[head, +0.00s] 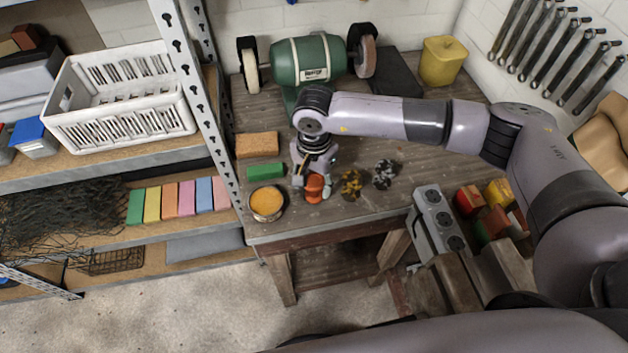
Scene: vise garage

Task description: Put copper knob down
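The copper knob (315,188) is a small shiny orange-copper piece at the front edge area of the wooden workbench (400,165). My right gripper (313,182) points down over it, with its fingers at the knob's two sides, and looks shut on it. The knob's top is partly hidden by the gripper. The knob is at or very near the bench top; I cannot tell whether it touches. My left gripper is not in view.
A round tin with orange contents (267,201) is close left of the knob. A green block (265,172) and a tan block (257,145) lie behind it. A brassy knob (351,184) and a dark-silver knob (385,174) stand to the right. A green bench grinder (308,61) is at the back.

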